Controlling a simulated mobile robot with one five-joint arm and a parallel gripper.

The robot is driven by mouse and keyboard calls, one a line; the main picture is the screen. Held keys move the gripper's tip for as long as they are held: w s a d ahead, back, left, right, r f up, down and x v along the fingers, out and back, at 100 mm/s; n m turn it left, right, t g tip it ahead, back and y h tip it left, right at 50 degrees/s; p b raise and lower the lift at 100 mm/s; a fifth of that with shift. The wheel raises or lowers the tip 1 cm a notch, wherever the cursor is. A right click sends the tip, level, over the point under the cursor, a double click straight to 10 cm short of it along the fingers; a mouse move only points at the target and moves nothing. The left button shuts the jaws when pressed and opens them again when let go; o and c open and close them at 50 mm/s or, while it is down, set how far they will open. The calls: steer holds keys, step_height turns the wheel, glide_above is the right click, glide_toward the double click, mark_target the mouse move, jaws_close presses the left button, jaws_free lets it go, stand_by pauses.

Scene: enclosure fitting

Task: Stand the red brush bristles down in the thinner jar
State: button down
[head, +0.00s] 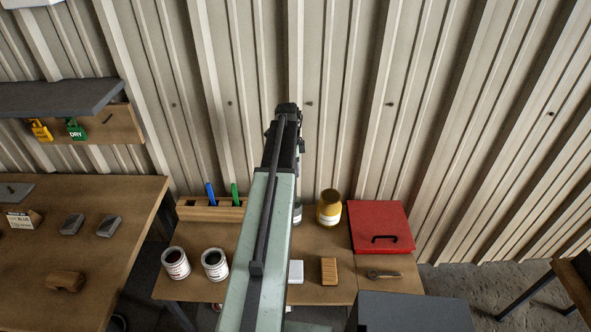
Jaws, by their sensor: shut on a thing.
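My gripper (287,112) is at the dark far end of my arm, raised in front of the corrugated wall, above the back of the workbench. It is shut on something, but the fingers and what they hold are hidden. I do not see the red brush. A jar (297,213) stands at the back of the bench, mostly hidden behind my arm; it may be the thinner jar, but I cannot read its label. A wooden rack (194,212) left of my arm holds a blue-handled brush (210,193) and a green-handled brush (234,194).
Two open paint tins (175,263) (215,264) stand front left on the workbench (330,245). Right of my arm are a yellow jar (329,207), a wooden block (329,271), a white block (296,271) and a red case (381,226). A shelf (60,97) juts out upper left.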

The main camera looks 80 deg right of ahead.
step_height(320, 180, down, 10)
steer(key=b, duration=0.9)
steer(key=c, duration=1.4)
jaws_free()
steer(key=shift+o, duration=0.2)
steer(key=r+p, duration=0.7)
steer(key=r, duration=0.1)
steer(key=shift+w+p, duration=0.35)
steer(key=shift+f, duration=0.1)
